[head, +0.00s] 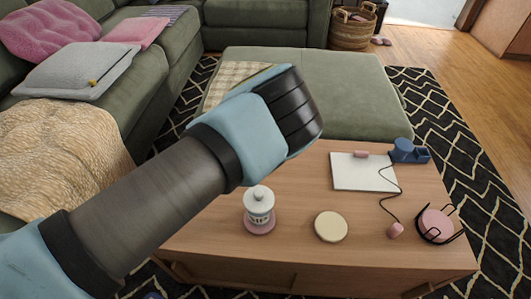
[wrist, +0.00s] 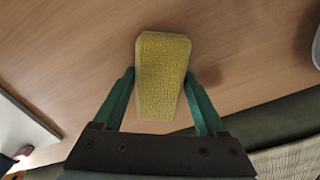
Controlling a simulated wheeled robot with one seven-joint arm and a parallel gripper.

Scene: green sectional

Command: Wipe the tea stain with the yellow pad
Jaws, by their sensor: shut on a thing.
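In the wrist view my gripper (wrist: 160,88) is shut on the yellow pad (wrist: 162,70), a textured, tapered block between its two green fingers. The pad is over the wooden table (wrist: 70,40); I cannot tell whether it touches the wood. In the head view my arm crosses the left and middle of the picture, and the gripper and pad are hidden behind it. The table (head: 290,170) shows to the right and below. I see no tea stain in either view; part of the tabletop is covered by my arm and the pad.
On the table stand a white lidded jar (head: 259,203) on a pink coaster, a cream disc (head: 331,226), a white board (head: 350,176), a blue holder (head: 408,151) with a dark cord, and a black wire rack (head: 453,236) with pink discs. A green ottoman (head: 355,90) adjoins behind.

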